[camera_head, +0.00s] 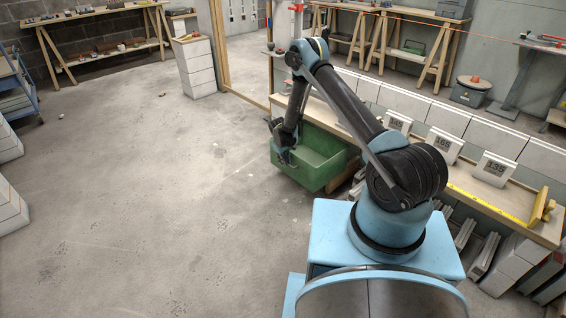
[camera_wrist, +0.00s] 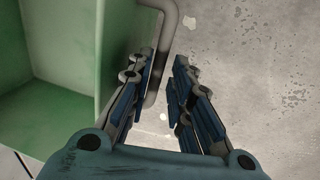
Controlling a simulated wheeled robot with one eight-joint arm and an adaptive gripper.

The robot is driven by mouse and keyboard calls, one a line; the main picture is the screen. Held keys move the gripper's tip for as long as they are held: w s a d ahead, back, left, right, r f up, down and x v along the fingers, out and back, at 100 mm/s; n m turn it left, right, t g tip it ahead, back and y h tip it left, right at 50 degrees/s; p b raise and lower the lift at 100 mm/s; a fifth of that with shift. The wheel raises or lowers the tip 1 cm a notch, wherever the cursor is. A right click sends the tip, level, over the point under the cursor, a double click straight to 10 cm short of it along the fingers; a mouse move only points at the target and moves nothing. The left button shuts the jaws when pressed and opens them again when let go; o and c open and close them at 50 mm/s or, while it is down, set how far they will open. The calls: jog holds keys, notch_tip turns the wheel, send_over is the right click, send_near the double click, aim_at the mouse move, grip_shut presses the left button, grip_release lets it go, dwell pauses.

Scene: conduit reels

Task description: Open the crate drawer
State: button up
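The green crate drawer (camera_head: 325,178) sits under the long bench in the head view, with its hollow inside showing. Its green wall (camera_wrist: 118,45) fills the left of the wrist view. A grey bar handle (camera_wrist: 168,35) curves out from that wall. My gripper (camera_head: 279,150) hangs at the drawer's left end. In the wrist view my gripper (camera_wrist: 163,62) has its fingers apart, with the bar running between them. The bar lies close to the left finger, and a narrow gap shows toward the right finger.
The long bench (camera_head: 465,190) carries numbered white blocks (camera_head: 443,143) and a yellow tape. The concrete floor (camera_head: 150,190) left of the drawer is mostly clear. A white stack of boxes (camera_head: 195,65) stands further back.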

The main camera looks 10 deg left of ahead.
notch_tip(320, 180, up, 12)
jog(key=s+a, duration=0.1)
jog(key=shift+s+a+f, duration=0.15)
jog(key=shift+s+a, duration=0.05)
jog(key=shift+s, duration=0.15)
dwell(0.4)
